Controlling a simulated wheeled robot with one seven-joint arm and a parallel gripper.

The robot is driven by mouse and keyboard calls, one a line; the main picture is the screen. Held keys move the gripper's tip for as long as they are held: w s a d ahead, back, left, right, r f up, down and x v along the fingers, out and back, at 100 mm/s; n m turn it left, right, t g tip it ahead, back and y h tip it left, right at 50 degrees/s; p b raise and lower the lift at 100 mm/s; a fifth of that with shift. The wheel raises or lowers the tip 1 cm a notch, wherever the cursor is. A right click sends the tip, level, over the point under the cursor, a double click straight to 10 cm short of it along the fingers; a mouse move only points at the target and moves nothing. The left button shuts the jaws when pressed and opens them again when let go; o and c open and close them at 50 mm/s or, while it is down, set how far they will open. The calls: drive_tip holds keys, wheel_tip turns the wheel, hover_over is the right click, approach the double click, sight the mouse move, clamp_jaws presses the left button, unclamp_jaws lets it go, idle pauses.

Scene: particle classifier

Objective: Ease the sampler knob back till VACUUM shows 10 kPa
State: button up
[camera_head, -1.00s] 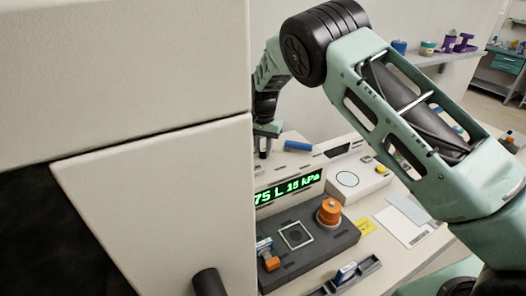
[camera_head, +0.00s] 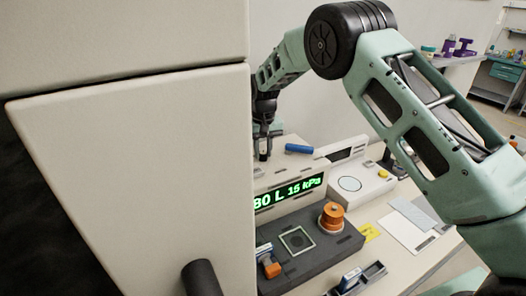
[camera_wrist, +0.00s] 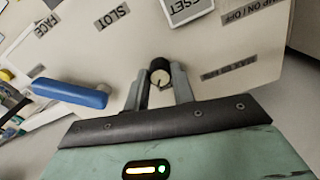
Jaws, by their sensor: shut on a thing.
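My gripper (camera_wrist: 160,80) is shut on a small round knob (camera_wrist: 160,65) with a dark rim and a pale face, in the wrist view. One finger lies on each side of it. In the head view my gripper (camera_head: 263,148) points down behind the display housing, and the cabinet edge partly cuts off the view of it; the knob is hidden there. The green display (camera_head: 288,194) reads 80 L and 15 kPa, its left end covered by the cabinet. A label (camera_wrist: 230,72) beside the knob is too blurred to read.
A white cabinet (camera_head: 140,150) fills the left of the head view. A blue handle (camera_wrist: 70,93) lies left of my gripper in the wrist view. An orange cylinder (camera_head: 332,216) stands on the dark block (camera_head: 318,250) before the display.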

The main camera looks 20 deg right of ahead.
sight(264, 153)
drive_tip(key=shift+r, duration=0.1)
idle(0.3)
drive_tip(key=o, duration=1)
wheel_tip(264, 153, up, 17)
drive_tip(key=b, duration=0.3)
drive_tip(key=shift+r+b, duration=0.2)
drive_tip(key=shift+b, duration=0.15)
drive_tip(key=shift+d, duration=0.1)
